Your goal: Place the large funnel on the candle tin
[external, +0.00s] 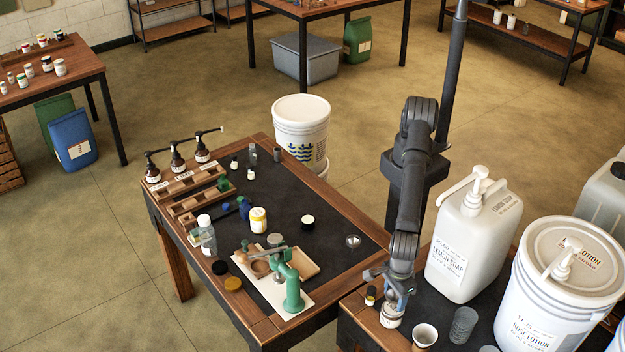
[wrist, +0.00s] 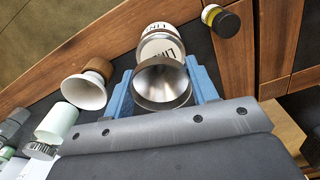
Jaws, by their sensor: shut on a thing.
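My gripper (wrist: 162,88) has its two blue fingers shut on the large funnel (wrist: 160,82), a shiny metal cone with its wide mouth facing the wrist camera. The candle tin (wrist: 163,42), pale with a dark-lettered label, shows just beyond the funnel and is partly covered by it. In the external view my gripper (external: 396,290) is low over the right table, directly at the candle tin (external: 390,318). The funnel is hard to make out there. I cannot tell whether the funnel touches the tin.
A small yellow-labelled bottle (external: 370,295) stands left of the tin. The large lemon soap jug (external: 470,245) and a lotion bucket (external: 550,300) stand close to my arm's right.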

